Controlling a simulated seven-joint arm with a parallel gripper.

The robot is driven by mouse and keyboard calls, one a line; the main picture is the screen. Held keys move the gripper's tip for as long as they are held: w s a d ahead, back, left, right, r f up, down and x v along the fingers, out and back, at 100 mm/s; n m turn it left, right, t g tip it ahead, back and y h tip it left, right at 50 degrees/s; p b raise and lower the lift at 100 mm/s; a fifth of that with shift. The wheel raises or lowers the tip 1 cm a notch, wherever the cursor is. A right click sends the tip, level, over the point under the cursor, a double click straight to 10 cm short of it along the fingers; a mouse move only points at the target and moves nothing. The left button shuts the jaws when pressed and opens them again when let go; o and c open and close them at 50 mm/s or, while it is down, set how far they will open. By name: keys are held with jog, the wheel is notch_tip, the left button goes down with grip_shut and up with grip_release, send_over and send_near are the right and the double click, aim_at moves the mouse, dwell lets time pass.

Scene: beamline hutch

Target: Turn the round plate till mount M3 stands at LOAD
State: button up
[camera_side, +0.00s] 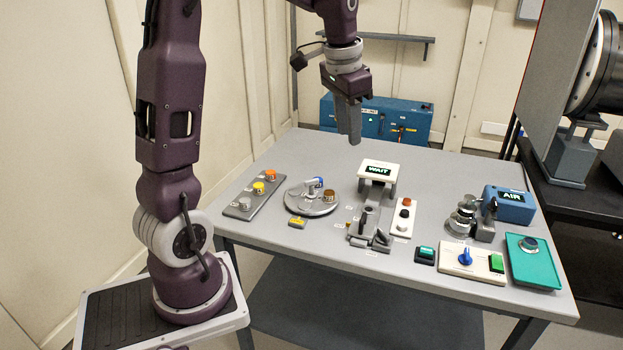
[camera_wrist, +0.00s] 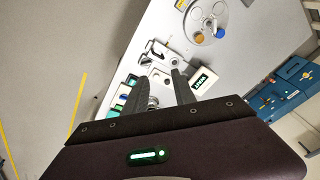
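The round grey plate (camera_side: 312,207) lies on the table left of centre in the side view. It carries a blue-topped mount (camera_side: 313,184) and a brown-topped mount (camera_side: 329,195). A small yellow marker (camera_side: 297,222) sits by its front edge; its lettering is too small to read, and I cannot tell which mount is M3. The plate (camera_wrist: 190,22) is at the top of the wrist view, cut by the frame edge. My gripper (camera_side: 353,138) hangs well above the table, beyond the plate and to its right. In the wrist view its fingers (camera_wrist: 159,76) stand apart with nothing between them.
A raised white WAIT sign (camera_side: 380,167) stands right of the plate. A strip with several coloured knobs (camera_side: 258,190) lies to its left. Switches, a blue AIR box (camera_side: 510,204) and a green tray (camera_side: 533,276) fill the right side. The front left tabletop is clear.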

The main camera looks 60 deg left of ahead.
jog(key=w+a+f+g, duration=0.1)
jog(key=w+a+f, duration=0.2)
jog(key=a+f, duration=0.35)
jog(key=g+h, duration=0.1)
send_over(312, 180)
notch_tip(312, 180, down, 11)
jog(key=shift+r, duration=0.15)
notch_tip(312, 180, down, 6)
jog(key=shift+s+r, duration=0.1)
jog(key=shift+f, duration=0.6)
grip_shut()
